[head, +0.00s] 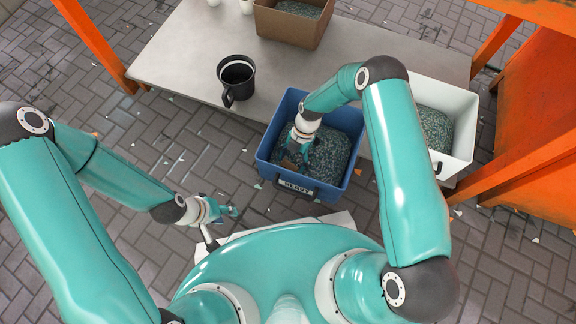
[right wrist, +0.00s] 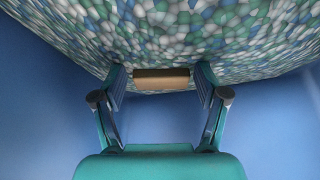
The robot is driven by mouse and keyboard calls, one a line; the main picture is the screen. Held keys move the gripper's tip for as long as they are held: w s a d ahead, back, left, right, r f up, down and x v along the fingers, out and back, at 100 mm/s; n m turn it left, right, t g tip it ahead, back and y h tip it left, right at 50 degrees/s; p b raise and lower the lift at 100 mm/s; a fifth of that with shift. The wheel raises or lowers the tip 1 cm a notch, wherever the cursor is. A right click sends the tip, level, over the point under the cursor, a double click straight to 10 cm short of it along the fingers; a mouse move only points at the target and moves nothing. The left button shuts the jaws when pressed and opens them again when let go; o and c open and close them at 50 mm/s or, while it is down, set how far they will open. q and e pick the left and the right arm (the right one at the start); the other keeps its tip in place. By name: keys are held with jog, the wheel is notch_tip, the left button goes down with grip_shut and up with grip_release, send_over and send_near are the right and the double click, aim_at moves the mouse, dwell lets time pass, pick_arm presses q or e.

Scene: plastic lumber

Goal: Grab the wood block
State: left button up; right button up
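The wood block (right wrist: 161,79) is a small tan piece at the edge of the green, blue and white pellets (right wrist: 190,30) in the right wrist view. My right gripper (right wrist: 160,88) is open, with one finger on each side of the block and a visible gap on both sides. In the head view my right gripper (head: 297,155) reaches down into the blue bin (head: 268,148) marked HEAVY, and a bit of the brown block (head: 289,165) shows by its fingers. My left gripper (head: 229,211) is outside the bin to the left, too small to tell if open.
A white bin (head: 466,125) of pellets stands right of the blue bin. Orange frames (head: 535,120) rise at the right. The blue bin's walls surround my right gripper closely.

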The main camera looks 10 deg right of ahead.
jog(key=c, duration=0.4)
jog(key=shift+r, duration=0.15)
